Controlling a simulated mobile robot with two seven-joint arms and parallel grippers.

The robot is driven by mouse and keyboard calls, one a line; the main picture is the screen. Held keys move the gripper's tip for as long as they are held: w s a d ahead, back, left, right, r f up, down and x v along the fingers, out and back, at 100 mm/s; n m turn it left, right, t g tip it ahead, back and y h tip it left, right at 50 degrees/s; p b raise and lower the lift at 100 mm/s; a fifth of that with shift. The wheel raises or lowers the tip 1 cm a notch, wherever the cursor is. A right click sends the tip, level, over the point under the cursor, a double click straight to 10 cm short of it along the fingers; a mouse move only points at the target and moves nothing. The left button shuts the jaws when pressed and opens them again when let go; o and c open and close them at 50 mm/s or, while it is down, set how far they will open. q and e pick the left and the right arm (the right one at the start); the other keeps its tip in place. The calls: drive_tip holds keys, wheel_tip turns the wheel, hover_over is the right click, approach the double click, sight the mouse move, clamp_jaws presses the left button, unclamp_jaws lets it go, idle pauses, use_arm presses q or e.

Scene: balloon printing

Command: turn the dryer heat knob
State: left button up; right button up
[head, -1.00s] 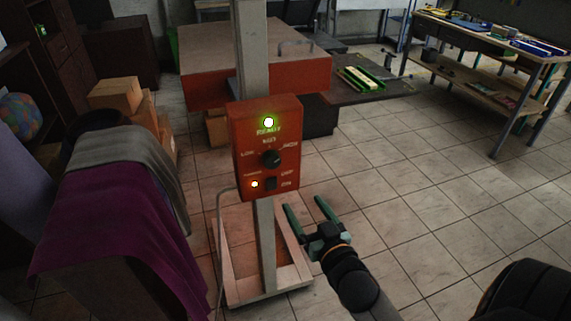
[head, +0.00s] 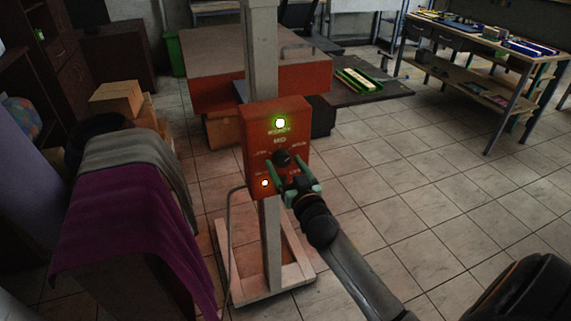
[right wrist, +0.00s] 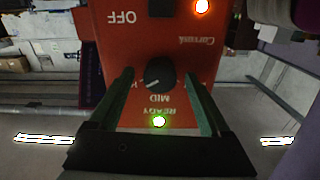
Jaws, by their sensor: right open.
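The red dryer control box (head: 252,125) is mounted on a grey post. Its black heat knob (head: 282,157) is below the lit green READY lamp (head: 280,123) and the MID label. In the right wrist view the box is upside down, and the knob (right wrist: 158,73) has a pale pointer mark slanting to the lower left, near MID. My right gripper (head: 285,163) is open at the box face, its green fingers on either side of the knob. In the right wrist view the right gripper (right wrist: 158,76) shows a gap on both sides of the knob. My left gripper is out of view.
A small orange lamp (head: 265,183) glows low on the box. The post stands on a pale frame base (head: 285,290). A purple cloth (head: 125,220) hangs at the left. A red-sided table (head: 310,78) stands behind.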

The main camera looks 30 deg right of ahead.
drive_tip(key=shift+w, duration=0.15)
clamp_jaws()
idle(0.6)
